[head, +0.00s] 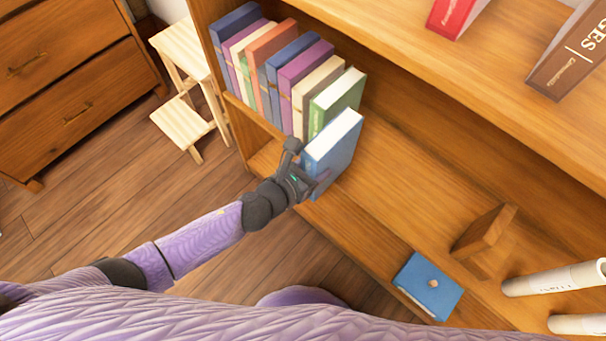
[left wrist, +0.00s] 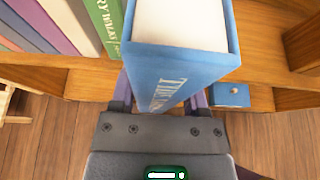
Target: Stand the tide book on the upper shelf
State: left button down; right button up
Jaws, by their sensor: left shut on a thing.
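The tide book (head: 334,148) is blue with white pages, and part of its title shows on the spine in the left wrist view (left wrist: 180,84). My left gripper (head: 300,180) is shut on its spine side and holds it roughly upright, slightly tilted. The book is at the right end of a row of standing books, beside the green book (head: 338,97). I cannot tell whether its bottom touches the shelf board (head: 400,205). The fingertips are largely hidden by the book. My right gripper is not in view.
A wooden bookend (head: 484,232), a blue box with a knob (head: 429,285) and white rolls (head: 555,280) sit to the right. A higher board (head: 480,65) bears a red book (head: 455,15) and a brown book (head: 572,55). A step stool (head: 184,120) stands left of the bookcase.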

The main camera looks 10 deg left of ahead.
pick_arm(q)
jog(key=w, duration=0.1)
jog(key=w+b, duration=0.1)
jog(key=w, duration=0.1)
jog(key=shift+w+f, duration=0.15)
jog(key=shift+f, duration=0.2)
grip_release()
jog(key=shift+a, duration=0.1)
jog(key=shift+s+a+r, duration=0.2)
jog(key=shift+s, duration=0.15)
jog(key=s+f+p+v, duration=0.1)
jog(key=f+v, duration=0.1)
jog(key=v, duration=1.3)
jog(key=shift+a+f, duration=0.25)
jog(key=shift+a, duration=0.2)
